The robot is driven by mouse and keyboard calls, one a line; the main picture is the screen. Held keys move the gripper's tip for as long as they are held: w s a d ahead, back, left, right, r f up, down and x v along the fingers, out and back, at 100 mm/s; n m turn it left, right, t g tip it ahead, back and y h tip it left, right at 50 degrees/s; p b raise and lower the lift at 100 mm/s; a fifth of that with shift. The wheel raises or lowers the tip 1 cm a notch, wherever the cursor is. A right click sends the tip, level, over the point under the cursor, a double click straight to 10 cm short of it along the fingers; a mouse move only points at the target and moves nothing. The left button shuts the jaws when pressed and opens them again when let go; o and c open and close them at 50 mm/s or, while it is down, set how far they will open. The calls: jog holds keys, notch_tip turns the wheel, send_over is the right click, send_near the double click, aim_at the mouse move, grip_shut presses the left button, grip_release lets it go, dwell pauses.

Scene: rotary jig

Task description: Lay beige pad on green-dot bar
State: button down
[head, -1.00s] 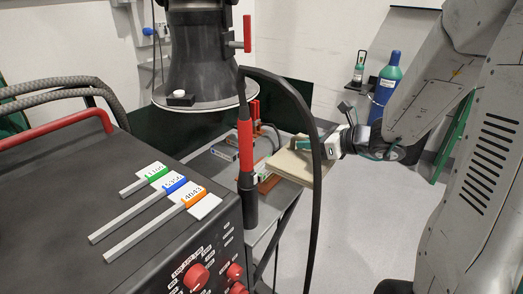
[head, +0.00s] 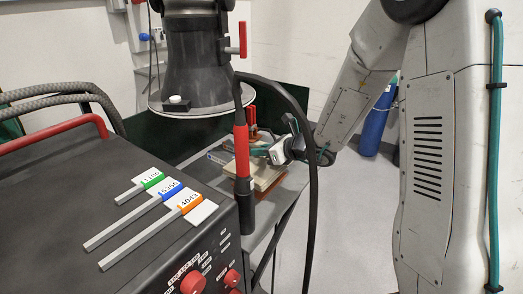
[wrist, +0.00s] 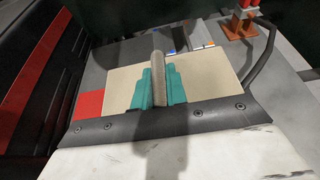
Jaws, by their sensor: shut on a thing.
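The beige pad (head: 266,178) is a flat slab, held above the grey bench behind the black machine. In the wrist view the pad (wrist: 212,78) fills the middle, with a grey rounded grip standing up from it. My gripper (head: 262,152), with teal fingers, is shut on this grip; the fingers also show in the wrist view (wrist: 158,88). I cannot make out a green-dot bar on the bench; the pad covers part of it. Small blue and orange marks show just beyond the pad in the wrist view.
The black machine (head: 75,200) stands at the near left, with green-, blue- and orange-labelled rods on top. A red-handled torch (head: 242,150) and black cable rise in front of the bench. A fume hood (head: 195,60) hangs above. Red clamps (wrist: 240,20) stand beyond the pad.

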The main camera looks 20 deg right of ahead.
jog(key=shift+f, duration=0.5)
jog(key=c, duration=1.4)
grip_release()
jog(key=shift+r, duration=0.1)
